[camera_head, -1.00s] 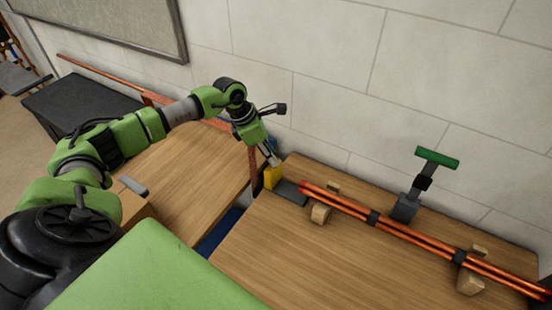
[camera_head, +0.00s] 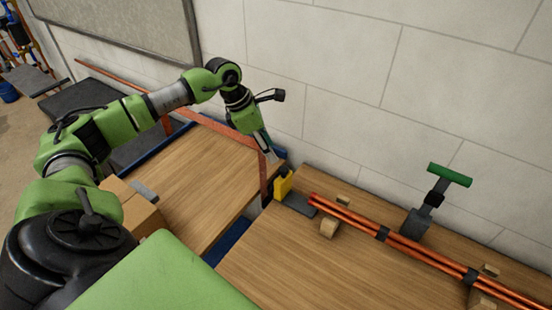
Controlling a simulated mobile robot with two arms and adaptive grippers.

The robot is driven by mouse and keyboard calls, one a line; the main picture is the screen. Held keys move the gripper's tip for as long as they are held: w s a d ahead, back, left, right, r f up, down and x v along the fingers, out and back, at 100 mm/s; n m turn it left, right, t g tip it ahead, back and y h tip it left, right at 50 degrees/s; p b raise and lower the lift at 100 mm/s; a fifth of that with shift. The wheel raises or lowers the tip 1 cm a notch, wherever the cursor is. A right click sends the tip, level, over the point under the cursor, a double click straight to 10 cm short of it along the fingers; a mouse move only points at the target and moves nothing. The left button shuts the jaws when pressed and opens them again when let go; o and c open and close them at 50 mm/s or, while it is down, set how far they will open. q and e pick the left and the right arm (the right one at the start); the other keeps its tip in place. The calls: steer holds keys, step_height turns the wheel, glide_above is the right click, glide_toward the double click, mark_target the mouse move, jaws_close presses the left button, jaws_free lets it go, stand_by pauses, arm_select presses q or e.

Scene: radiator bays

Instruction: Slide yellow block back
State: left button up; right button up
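The yellow block (camera_head: 283,184) stands on the far left corner of the right-hand wooden table, at the left end of a dark grey plate (camera_head: 298,204). A notch shows in its upper edge. My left gripper (camera_head: 271,158) points down just above and to the left of the block, and a small gap seems to show between them. The gripper looks narrow from this angle, so its finger spacing is unclear. My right gripper is out of view.
Copper-orange rods (camera_head: 400,244) lie on wooden blocks (camera_head: 329,228) to the right of the plate. A green-handled tool (camera_head: 449,175) stands behind them near the wall. A second wooden table (camera_head: 195,185) lies left, across a gap with blue below.

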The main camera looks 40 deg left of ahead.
arm_select(q)
steer(key=v, duration=0.3)
steer(key=shift+a+r, duration=0.1)
steer(key=shift+r, duration=0.2)
steer(key=shift+s+f, duration=0.1)
